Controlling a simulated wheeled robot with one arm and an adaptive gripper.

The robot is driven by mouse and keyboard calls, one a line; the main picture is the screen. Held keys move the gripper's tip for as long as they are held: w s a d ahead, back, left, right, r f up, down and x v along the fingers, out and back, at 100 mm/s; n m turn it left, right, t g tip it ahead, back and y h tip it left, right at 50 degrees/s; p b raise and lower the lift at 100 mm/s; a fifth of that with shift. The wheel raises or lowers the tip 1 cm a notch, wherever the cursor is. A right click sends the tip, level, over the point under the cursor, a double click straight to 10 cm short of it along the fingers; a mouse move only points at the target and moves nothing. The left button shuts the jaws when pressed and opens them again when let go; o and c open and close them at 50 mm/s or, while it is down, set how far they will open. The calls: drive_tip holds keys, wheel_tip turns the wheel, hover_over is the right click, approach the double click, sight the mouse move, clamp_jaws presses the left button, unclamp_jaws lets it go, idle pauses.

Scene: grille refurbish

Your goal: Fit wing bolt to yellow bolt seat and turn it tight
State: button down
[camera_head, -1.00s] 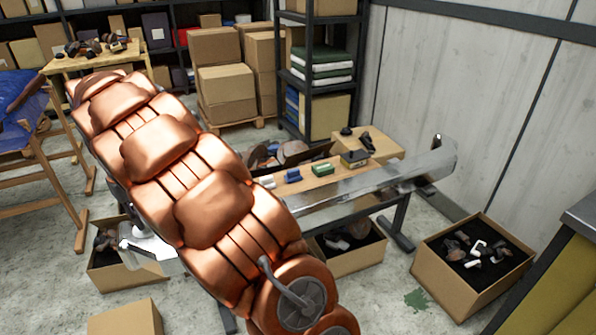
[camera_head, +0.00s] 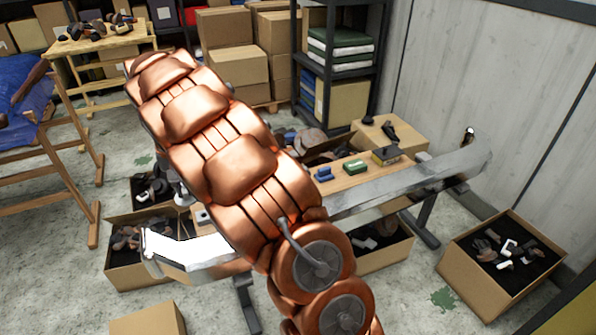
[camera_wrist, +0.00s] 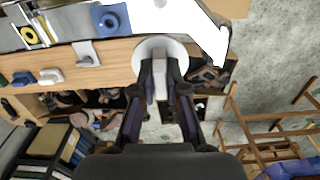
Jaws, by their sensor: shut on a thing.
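In the wrist view my gripper (camera_wrist: 160,88) is shut on a pale grey piece with a broad white disc (camera_wrist: 147,50), seemingly the wing bolt. Its far side is hidden. A yellow ring (camera_wrist: 28,36), which looks like the yellow bolt seat, sits by a metal bracket at the upper left, well apart from my gripper. In the head view the long silver grille bar (camera_head: 420,180) lies across the bench, and my arm hides my gripper and the seats.
The wooden bench top (camera_head: 345,183) carries a blue piece (camera_head: 323,174), a green piece (camera_head: 355,167) and a dark box (camera_head: 386,155). Open cartons of parts stand on the floor, one at the right (camera_head: 500,290). A trestle with blue cloth (camera_head: 25,95) is at left.

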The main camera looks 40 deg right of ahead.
drive_tip(key=s+d+f+m+p, duration=0.2)
drive_tip(key=s+d+f+m, duration=0.1)
drive_tip(key=d+m, duration=0.4)
drive_tip(key=s+d+f+m+p, duration=0.3)
drive_tip(key=d+m, duration=0.5)
drive_tip(key=d, duration=0.6)
drive_tip(key=s+d+f+m+p, duration=0.3)
drive_tip(key=s+d+m, duration=0.2)
drive_tip(key=d+m, duration=0.3)
drive_tip(key=d, duration=0.3)
drive_tip(key=shift+f, duration=0.15)
drive_tip(key=shift+w+a, duration=0.1)
drive_tip(key=shift+w, duration=0.1)
drive_tip(key=shift+f, duration=0.15)
drive_tip(key=shift+f+b, duration=1.1)
drive_tip(key=shift+f, duration=1.65)
drive_tip(key=shift+b, duration=0.7)
drive_tip(key=shift+f+b, duration=0.75)
drive_tip(key=shift+f, duration=0.9)
